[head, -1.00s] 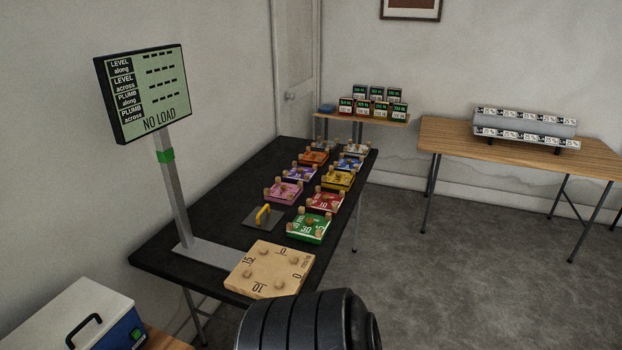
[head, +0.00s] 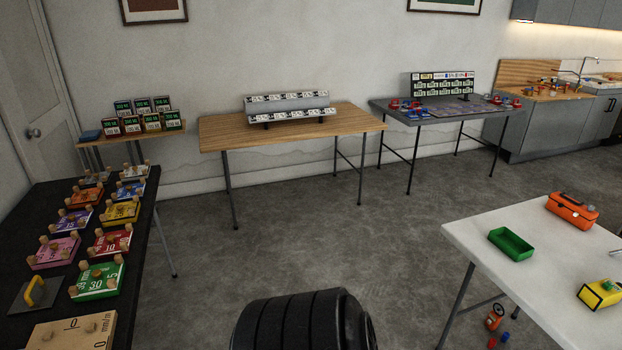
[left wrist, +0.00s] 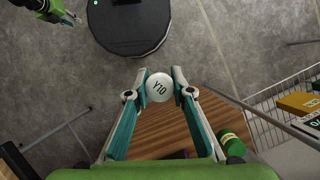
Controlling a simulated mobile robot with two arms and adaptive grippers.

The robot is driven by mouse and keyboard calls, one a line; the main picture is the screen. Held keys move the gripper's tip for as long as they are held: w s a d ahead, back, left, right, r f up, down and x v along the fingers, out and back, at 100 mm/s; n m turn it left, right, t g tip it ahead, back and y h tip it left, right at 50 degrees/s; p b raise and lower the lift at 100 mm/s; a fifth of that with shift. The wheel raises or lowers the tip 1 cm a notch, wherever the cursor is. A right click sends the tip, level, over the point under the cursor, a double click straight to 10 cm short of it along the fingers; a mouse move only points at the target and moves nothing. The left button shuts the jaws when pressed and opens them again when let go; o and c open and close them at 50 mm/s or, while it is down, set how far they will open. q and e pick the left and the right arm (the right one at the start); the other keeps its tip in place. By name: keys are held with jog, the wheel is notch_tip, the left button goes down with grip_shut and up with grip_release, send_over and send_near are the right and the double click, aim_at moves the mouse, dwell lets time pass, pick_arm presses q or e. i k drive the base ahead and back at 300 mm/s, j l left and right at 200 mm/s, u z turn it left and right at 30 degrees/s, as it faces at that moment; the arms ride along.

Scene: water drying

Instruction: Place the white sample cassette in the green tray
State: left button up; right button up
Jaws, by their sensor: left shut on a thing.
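The green tray (head: 511,244) stands empty on the white table at the right of the head view. In the left wrist view my left gripper (left wrist: 160,85) is shut on a white round piece marked Y10 (left wrist: 159,88), which I take for the white sample cassette. The piece sits between the two fingertips, its round face toward the camera. My left gripper is outside the head view. What looks like my right gripper (left wrist: 72,17) shows only partly at the top left of the left wrist view; its jaws are unclear.
An orange toolbox (head: 572,210) and a yellow-black item (head: 599,294) share the white table (head: 470,232) with the tray. Small items lie on the floor below. Open grey floor separates it from the black table (head: 20,205). A wire basket (left wrist: 270,108) and green bottle (left wrist: 230,143) are near the left gripper.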

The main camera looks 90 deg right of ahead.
aim_at(508, 247)
jog(key=z, duration=3.7)
jog(key=i+l+z, duration=0.4)
jog(key=i+z, duration=0.15)
jog(key=i, duration=0.15)
jog(key=i+l+z, duration=0.1)
jog(key=i+z, duration=0.15)
jog(key=i+l, duration=0.1)
jog(key=i, duration=0.45)
jog(key=i+l, duration=0.1)
jog(key=i, duration=0.45)
